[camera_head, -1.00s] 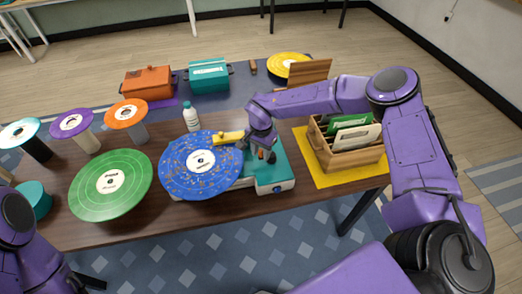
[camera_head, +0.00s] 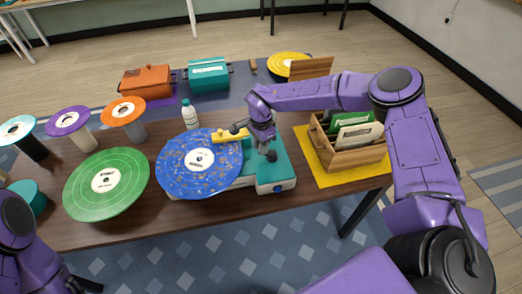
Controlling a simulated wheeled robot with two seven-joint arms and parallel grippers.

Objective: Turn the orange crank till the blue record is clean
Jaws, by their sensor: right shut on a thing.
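The blue record (camera_head: 178,172) lies flat on a teal and white machine (camera_head: 275,180). Light brown specks are scattered over its blue surface around the white label. A yellow bar (camera_head: 227,136) reaches over the record's far right edge. My right gripper (camera_head: 268,152) is at the machine's far part, just right of the record, pointing down. It is shut on the orange crank, which the gripper hides from view. Of my left arm only a part shows at the lower left; its gripper is out of view.
A green record (camera_head: 125,195) on a stand is left of the blue one. A white bottle (camera_head: 190,117) stands behind. A wooden crate (camera_head: 352,158) on a yellow mat (camera_head: 378,176) is at right. Orange (camera_head: 147,84) and teal boxes (camera_head: 208,78) stand at the back.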

